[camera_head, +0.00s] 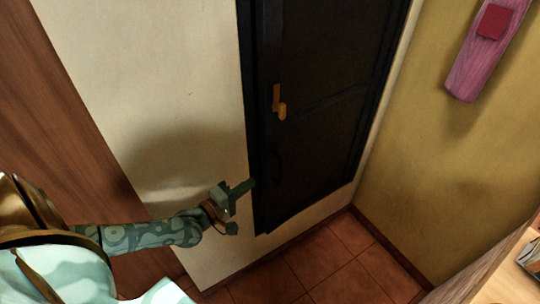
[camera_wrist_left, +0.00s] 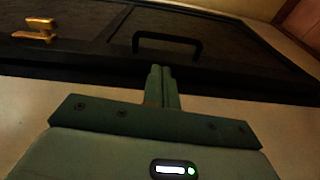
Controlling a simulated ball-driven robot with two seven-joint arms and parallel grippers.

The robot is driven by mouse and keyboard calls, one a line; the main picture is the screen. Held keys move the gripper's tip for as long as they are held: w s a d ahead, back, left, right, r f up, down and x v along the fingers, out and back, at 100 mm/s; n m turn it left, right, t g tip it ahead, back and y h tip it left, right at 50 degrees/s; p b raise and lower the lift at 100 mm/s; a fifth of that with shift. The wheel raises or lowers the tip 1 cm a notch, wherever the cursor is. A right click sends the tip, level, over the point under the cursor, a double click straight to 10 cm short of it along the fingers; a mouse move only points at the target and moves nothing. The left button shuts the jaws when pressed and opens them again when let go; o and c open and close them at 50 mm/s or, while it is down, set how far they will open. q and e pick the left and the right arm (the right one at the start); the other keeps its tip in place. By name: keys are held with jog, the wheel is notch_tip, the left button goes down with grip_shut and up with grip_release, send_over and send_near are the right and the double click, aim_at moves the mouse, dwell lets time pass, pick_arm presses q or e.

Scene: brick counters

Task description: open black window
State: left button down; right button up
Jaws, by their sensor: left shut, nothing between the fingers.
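The black window (camera_head: 310,105) is a tall dark panel set in the cream wall and looks closed. A gold handle (camera_head: 279,102) sits on its left side, and it also shows in the left wrist view (camera_wrist_left: 36,30). A black bar handle (camera_wrist_left: 168,40) is lower on the panel, faint in the head view (camera_head: 276,165). My left gripper (camera_head: 250,184) is shut and empty at the window's lower left edge, below the gold handle. In the left wrist view its fingers (camera_wrist_left: 161,78) point toward the black bar, apart from it. My right gripper is not in view.
A brown wooden panel (camera_head: 60,130) stands at the left. The yellow wall (camera_head: 440,150) at the right carries a pink board (camera_head: 485,50). A wooden counter (camera_head: 495,275) is at the lower right. Red floor tiles (camera_head: 320,258) are bare below the window.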

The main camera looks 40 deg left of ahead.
aim_at(271, 167)
pick_arm(q)
jog(key=shift+n, duration=0.6)
jog(key=w+b, duration=0.1)
jog(key=w, duration=0.2)
jog(key=w+d, duration=0.1)
jog(key=w, duration=0.2)
jog(key=w+b, duration=0.1)
jog(key=w, duration=0.2)
jog(key=shift+d+r+b, duration=0.15)
jog(key=shift+d+b, duration=0.1)
jog(key=shift+b, duration=0.1)
jog(key=shift+w+r, duration=0.1)
jog(key=shift+w, duration=0.15)
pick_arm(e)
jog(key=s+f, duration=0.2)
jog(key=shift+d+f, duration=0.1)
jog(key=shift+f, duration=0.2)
pick_arm(q)
jog(key=shift+d, duration=0.1)
